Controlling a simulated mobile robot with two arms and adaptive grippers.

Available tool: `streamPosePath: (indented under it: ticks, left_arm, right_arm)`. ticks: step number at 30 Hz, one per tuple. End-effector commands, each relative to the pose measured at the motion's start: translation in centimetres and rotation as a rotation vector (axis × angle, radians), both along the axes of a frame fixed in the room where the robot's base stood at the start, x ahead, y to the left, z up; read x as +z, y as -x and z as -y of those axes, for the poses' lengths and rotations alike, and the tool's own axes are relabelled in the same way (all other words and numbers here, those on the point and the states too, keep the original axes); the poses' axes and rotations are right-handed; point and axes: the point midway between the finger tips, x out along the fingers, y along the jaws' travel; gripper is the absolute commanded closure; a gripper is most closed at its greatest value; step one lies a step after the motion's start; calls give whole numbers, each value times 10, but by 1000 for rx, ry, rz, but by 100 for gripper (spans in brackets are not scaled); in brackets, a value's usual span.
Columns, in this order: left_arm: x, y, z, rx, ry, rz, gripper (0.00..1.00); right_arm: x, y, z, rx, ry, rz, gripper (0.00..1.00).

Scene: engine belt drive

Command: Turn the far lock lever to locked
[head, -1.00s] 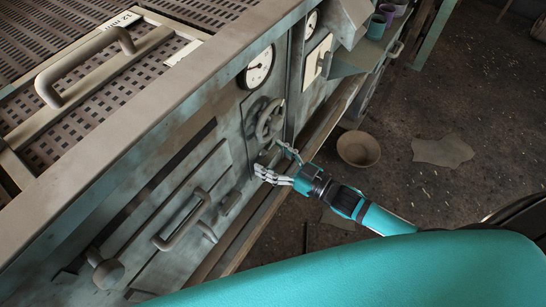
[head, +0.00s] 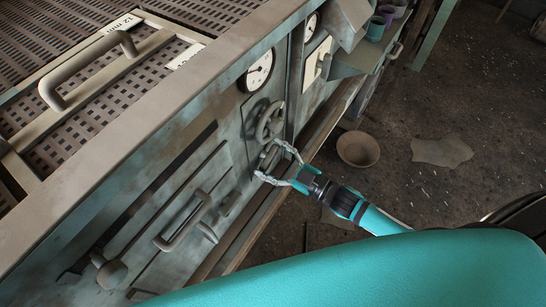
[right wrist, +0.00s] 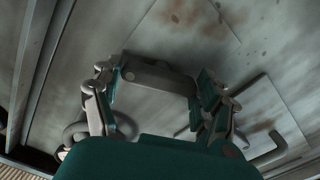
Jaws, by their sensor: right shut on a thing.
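The far lock lever (right wrist: 160,78) is a short grey bar on the worn grey-green machine front. In the right wrist view it lies nearly level between my right gripper's two fingers, with a round end at its left. My right gripper (right wrist: 155,88) is shut on it, one finger at each end of the bar. In the head view the right gripper (head: 268,161) reaches the machine front just below the handwheel, and its fingers partly hide the lever. I cannot tell whether the lever's position counts as locked. My left gripper is not in view.
A handwheel (head: 270,121) and round gauge (head: 258,70) are above the gripper. A bowl (head: 358,149) sits on the floor. Cups (head: 376,27) stand on a side shelf.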

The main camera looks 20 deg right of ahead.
Motion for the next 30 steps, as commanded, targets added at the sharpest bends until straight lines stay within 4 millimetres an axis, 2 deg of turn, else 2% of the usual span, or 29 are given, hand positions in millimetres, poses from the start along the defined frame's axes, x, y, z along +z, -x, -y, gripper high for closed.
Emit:
streamPosePath:
  ticks: [13, 30]
  left_arm:
    - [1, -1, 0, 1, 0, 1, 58]
    - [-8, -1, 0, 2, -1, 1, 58]
  right_arm:
    - [-2, 1, -1, 1, 337, 259, 57]
    - [-3, 1, -1, 2, 738, 573, 57]
